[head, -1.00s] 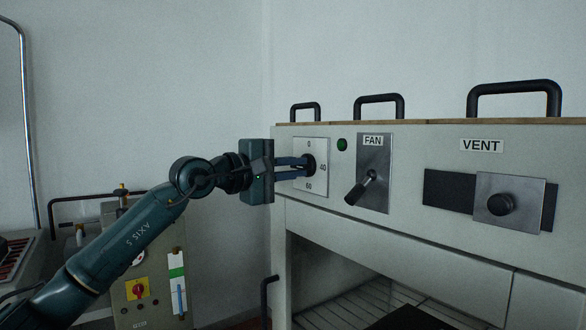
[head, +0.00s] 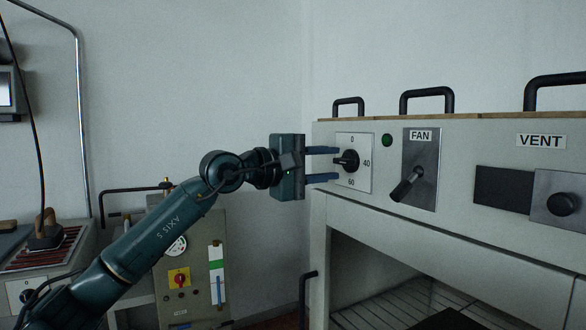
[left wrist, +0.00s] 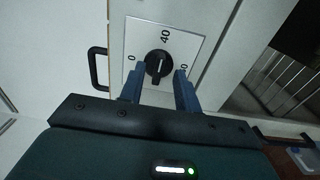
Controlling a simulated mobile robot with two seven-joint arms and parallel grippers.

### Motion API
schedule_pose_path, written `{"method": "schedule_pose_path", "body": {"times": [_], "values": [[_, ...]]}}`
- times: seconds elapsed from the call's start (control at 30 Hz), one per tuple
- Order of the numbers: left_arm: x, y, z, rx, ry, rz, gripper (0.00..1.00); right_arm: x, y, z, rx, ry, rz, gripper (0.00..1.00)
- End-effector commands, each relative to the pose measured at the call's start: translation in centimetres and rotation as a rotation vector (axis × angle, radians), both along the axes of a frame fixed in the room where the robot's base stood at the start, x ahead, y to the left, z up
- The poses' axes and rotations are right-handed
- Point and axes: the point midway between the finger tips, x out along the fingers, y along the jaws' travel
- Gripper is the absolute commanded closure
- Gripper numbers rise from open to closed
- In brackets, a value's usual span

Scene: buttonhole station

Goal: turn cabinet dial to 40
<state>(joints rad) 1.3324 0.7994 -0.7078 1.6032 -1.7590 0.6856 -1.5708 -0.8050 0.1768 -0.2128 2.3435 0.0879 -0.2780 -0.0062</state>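The cabinet dial (head: 350,159) is a black knob on a white plate (head: 363,181) marked 0, 40 and 60, at the left end of the cabinet front. In the left wrist view the knob (left wrist: 157,65) has a short white line that appears to point toward the 40. My left gripper (head: 338,164) is open and faces the dial, with its blue fingers spread above and below the knob's height. In the left wrist view the fingertips (left wrist: 160,70) stand either side of the knob, apart from it, with nothing between them. My right gripper is not in view.
Right of the dial are a green lamp (head: 387,140), the FAN lever (head: 407,184) and the VENT slide (head: 556,201). Black handles (head: 427,101) stand on the cabinet top. A grey control box (head: 190,265) stands low behind my left arm.

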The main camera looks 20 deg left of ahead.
Motion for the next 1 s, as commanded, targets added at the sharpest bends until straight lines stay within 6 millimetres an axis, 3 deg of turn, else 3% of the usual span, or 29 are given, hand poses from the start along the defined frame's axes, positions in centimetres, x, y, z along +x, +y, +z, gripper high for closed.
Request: {"method": "schedule_pose_path", "body": {"times": [0.3,0.5,1.0], "values": [[-5.6,4.6,-0.3,0.001,0.001,0.004,0.67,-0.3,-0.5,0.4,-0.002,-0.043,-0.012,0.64],[-7.8,6.1,-0.2,0.000,0.002,0.002,0.67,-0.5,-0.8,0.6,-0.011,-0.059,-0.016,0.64],[-8.4,6.5,0.0,0.000,0.001,0.000,0.67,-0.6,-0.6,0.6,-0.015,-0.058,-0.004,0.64]]}}
